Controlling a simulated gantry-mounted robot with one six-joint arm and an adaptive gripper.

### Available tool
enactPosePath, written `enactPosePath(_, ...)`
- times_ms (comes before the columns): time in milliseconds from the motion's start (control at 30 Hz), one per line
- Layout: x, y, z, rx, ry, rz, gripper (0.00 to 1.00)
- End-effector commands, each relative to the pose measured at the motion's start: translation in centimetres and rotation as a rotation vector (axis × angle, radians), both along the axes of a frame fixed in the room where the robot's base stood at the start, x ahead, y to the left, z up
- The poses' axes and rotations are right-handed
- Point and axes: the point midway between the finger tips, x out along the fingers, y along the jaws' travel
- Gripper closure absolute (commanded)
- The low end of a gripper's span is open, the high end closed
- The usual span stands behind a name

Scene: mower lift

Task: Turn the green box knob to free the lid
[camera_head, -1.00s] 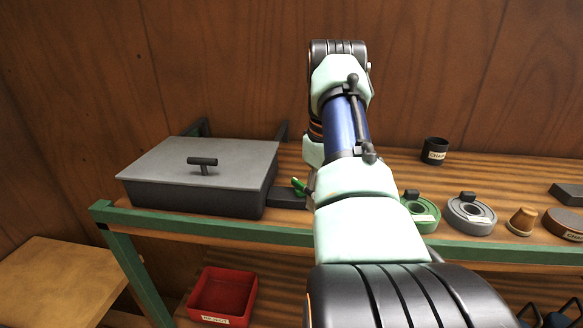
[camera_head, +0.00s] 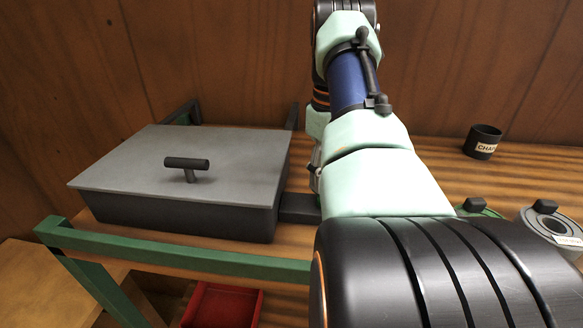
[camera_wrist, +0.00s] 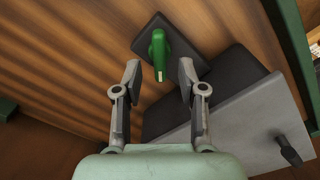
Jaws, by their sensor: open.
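The green knob (camera_wrist: 159,52) sits on a small dark block (camera_wrist: 172,35) in the wrist view, its narrow end pointing toward my gripper. My gripper (camera_wrist: 157,75) is open, with one finger on each side of the knob's lower end; I cannot tell whether either touches it. The box (camera_head: 180,215) is dark with a grey lid (camera_head: 150,160) that lies closed on top and carries a black T-handle (camera_head: 187,163). The lid also shows in the wrist view (camera_wrist: 245,125). In the head view my arm hides the knob and gripper.
The wooden shelf has a green front rail (camera_head: 190,260). A labelled black cup (camera_head: 482,142), a green round part (camera_head: 478,207) and a grey ring (camera_head: 548,225) stand to the right of my arm. A red bin (camera_head: 222,305) sits below the shelf.

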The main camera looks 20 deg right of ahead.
Motion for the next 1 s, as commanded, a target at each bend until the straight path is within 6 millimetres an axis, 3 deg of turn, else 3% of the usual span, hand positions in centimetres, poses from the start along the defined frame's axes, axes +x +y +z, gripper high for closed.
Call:
enactPosePath(33, 0.0, 0.0, -1.9, 0.0, 0.0, 0.0, 0.59)
enactPosePath(100, 0.0, 0.0, -2.7, 0.0, 0.0, 0.0, 0.59)
enactPosePath(433, 0.0, 0.0, -2.8, 0.0, -0.001, 0.0, 0.59)
enactPosePath(667, 0.0, 0.0, -2.8, 0.0, 0.0, 0.0, 0.98)
enactPosePath(1000, 0.0, 0.0, -2.8, 0.0, 0.0, 0.014, 1.0)
